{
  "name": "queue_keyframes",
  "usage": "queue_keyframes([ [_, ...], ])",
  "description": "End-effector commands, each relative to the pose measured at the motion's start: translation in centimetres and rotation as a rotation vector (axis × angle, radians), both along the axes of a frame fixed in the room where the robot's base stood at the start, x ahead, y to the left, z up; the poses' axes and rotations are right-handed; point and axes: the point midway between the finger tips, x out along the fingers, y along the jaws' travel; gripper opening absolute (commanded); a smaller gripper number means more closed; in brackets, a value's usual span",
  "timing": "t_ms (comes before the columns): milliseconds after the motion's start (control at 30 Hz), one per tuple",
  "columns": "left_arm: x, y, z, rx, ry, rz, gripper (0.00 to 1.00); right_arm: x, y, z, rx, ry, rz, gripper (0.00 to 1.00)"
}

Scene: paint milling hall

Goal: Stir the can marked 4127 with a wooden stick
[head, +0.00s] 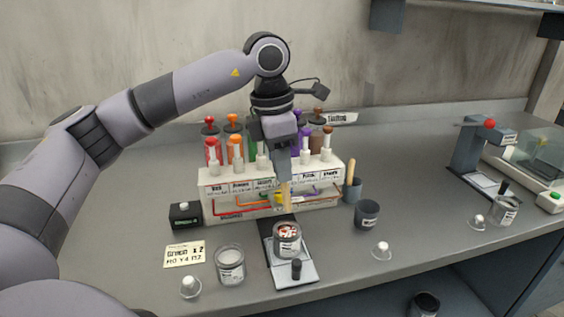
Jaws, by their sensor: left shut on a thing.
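My left gripper (284,172) points down in front of the dispenser rack and is shut on a thin wooden stick (287,192). The stick hangs roughly upright above an open can (287,243) with red and white paint in it. The stick's lower end seems to be above the can's rim; I cannot tell the exact gap. The can stands on a small plate with a black knob. Its label is too small to read, so I cannot confirm 4127. A grey cup (352,192) right of the rack holds more wooden stick. My right gripper is not in view.
The white rack (212,190) with coloured bottles stands behind the can. A jar (230,264), a note card (184,254) and a small black box (186,216) are to the left. A dark cup (367,213) stands right. Bench between it and the right-hand machine (480,150) is mostly clear.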

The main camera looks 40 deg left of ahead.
Motion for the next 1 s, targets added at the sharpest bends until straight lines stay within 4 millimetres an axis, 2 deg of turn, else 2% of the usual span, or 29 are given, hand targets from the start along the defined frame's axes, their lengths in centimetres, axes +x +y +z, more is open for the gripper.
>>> queue_keyframes([
  [1000,0.0,0.0,-7.5,0.001,0.001,0.0,0.0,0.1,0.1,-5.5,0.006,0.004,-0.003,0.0],
])
